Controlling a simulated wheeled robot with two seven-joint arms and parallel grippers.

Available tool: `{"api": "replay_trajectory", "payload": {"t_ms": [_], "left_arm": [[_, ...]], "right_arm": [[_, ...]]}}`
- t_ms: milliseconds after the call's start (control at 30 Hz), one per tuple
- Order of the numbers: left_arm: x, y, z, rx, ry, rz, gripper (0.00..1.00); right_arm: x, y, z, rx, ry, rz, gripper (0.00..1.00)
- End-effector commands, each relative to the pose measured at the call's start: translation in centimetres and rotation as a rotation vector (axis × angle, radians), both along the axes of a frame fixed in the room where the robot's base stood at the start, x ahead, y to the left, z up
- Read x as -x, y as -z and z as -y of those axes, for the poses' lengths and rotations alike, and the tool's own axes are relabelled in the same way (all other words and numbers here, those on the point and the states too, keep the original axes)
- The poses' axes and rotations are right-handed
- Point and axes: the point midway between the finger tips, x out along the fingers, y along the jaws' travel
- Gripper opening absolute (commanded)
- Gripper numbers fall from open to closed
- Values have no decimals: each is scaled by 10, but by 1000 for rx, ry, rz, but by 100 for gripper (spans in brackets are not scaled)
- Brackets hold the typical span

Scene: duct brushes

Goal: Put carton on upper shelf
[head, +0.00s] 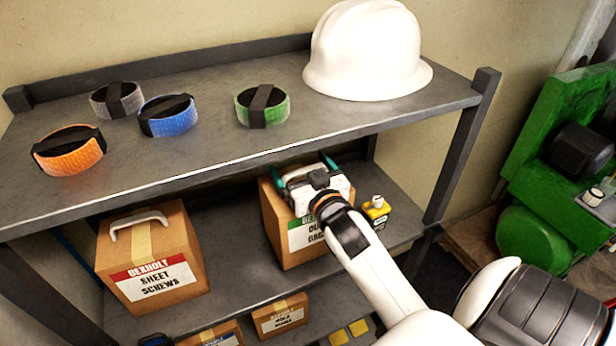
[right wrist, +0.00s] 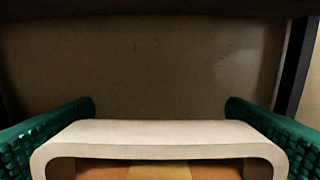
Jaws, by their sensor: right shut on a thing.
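A brown carton (head: 289,240) with a green-striped label is at the middle shelf (head: 233,287), under the upper shelf's front edge. My right gripper (head: 306,172) is over its top and hides part of it and of its label. In the right wrist view, the green fingers are shut on the carton's pale handle (right wrist: 160,132), one at each end. I cannot tell whether the carton's base touches the shelf. The upper shelf (head: 215,100) has bare room between the green-banded ring and its front edge. My left gripper is not in view.
On the upper shelf are an orange ring (head: 68,158), a grey ring, a blue ring (head: 168,122), a green ring (head: 262,112) and a white hard hat (head: 365,55). A sheet screws carton (head: 155,262) and a yellow item (head: 377,211) flank the held carton. Green machinery (head: 545,190) stands right.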

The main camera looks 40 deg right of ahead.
Motion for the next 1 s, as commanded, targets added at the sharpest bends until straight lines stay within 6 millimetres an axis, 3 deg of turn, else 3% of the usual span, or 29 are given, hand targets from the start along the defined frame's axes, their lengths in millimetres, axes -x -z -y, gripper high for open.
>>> {"api": "replay_trajectory", "payload": {"t_ms": [300,533,1000], "left_arm": [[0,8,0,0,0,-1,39],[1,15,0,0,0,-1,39],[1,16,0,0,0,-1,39]], "right_arm": [[-25,2,6,3,-1,5,25],[-24,15,5,0,-1,5,25],[-24,17,6,1,-1,5,25]]}}
